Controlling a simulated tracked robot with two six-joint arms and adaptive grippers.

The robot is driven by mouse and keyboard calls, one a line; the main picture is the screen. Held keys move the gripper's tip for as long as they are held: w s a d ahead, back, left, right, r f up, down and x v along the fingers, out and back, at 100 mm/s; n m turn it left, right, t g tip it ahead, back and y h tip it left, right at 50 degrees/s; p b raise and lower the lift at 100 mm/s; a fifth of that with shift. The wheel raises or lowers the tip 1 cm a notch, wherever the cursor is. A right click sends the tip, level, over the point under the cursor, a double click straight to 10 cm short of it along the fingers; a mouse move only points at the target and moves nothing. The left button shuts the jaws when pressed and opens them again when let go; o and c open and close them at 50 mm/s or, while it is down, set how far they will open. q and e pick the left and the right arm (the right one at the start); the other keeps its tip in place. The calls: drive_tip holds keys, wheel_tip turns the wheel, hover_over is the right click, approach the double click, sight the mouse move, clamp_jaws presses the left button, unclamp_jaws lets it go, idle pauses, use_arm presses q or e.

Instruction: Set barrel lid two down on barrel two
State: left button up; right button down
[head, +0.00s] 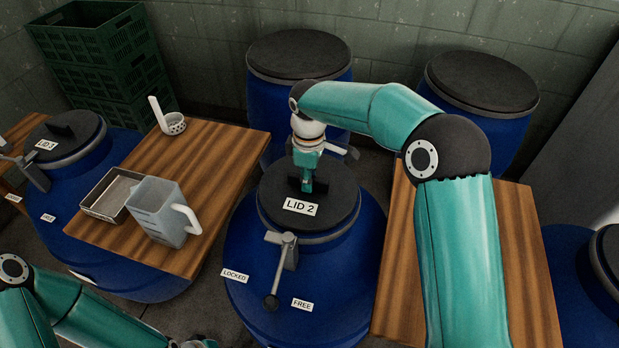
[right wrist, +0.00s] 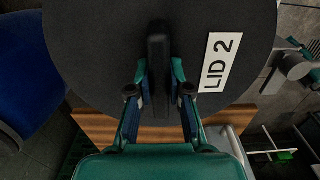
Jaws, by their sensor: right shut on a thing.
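Barrel lid two (head: 325,205) is a black disc labelled LID 2, also filling much of the right wrist view (right wrist: 90,50). It lies over the mouth of the blue barrel two (head: 250,240), roughly centred; I cannot tell whether it is fully seated or slightly above the rim. My right gripper (head: 307,185) reaches down from above, shut on the lid's upright black handle (right wrist: 158,70), a finger on each side. The barrel's grey clamp lever (head: 287,255) hangs at the front, its knob between the LOCKED and FREE labels. Only a scrap of my left gripper (head: 200,343) shows at the bottom edge.
A wooden table (head: 225,150) at left bears a jug (head: 160,212), a shallow tray (head: 105,200) and a white scoop (head: 173,123). Another wooden table (head: 525,260) is at right. Other lidded blue barrels (head: 265,105) stand behind and at both sides. Green crates (head: 95,45) are back left.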

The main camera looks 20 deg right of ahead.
drive_tip(key=shift+f, duration=0.55)
drive_tip(key=c, duration=1.1)
unclamp_jaws()
drive_tip(key=shift+s, duration=0.1)
drive_tip(key=shift+r, duration=0.1)
wheel_tip(320, 180, up, 13)
